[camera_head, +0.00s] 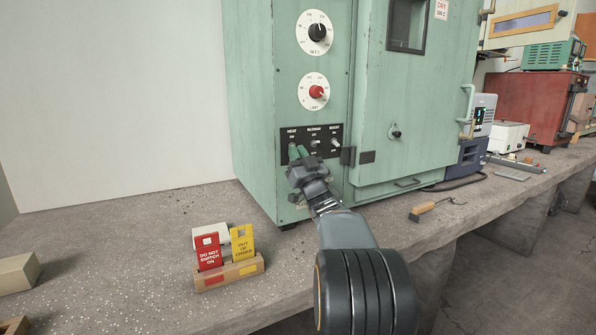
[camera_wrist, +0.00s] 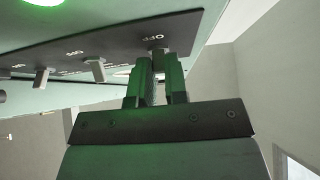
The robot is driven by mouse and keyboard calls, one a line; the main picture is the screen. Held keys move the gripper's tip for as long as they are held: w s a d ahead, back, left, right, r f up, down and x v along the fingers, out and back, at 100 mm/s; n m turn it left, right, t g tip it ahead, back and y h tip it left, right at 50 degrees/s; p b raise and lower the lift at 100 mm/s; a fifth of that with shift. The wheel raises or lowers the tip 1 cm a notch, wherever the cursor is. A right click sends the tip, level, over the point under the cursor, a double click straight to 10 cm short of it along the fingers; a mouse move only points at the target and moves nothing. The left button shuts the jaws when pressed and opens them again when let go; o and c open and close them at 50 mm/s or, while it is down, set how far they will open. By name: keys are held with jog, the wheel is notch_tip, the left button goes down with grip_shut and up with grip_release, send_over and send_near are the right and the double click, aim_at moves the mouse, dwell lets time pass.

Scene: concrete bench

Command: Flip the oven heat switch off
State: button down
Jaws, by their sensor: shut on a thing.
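The green oven (camera_head: 254,100) stands at the back of the bench with a black switch panel (camera_head: 325,133) low on its front. The panel carries three toggle switches in a row, the heat switch at the left. My gripper (camera_head: 298,153) is at the left end of the panel, shut on the heat switch and covering it in the head view. In the wrist view the green fingers (camera_wrist: 157,75) close on both sides of the heat switch (camera_wrist: 158,49), beside an inverted "OFF" label. The lever is mostly hidden, so its position cannot be told.
The middle switch (camera_head: 315,143) and right switch (camera_head: 334,142) are close to my gripper. A black dial (camera_head: 317,32) and a red dial (camera_head: 316,91) are above. A wooden holder (camera_head: 245,270) with red and yellow tags stands at the front left. A wooden-handled tool (camera_head: 424,208) lies at right.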

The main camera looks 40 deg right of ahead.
jog(key=shift+f+t+b, duration=0.15)
jog(key=shift+t+b, duration=0.35)
jog(key=shift+b, duration=0.2)
jog(key=c, duration=1.1)
grip_release()
jog(key=shift+c, duration=0.2)
jog(key=v, duration=1.3)
jog(key=shift+s+f+p, duration=0.2)
jog(key=shift+s+p, duration=0.1)
jog(key=shift+p, duration=0.05)
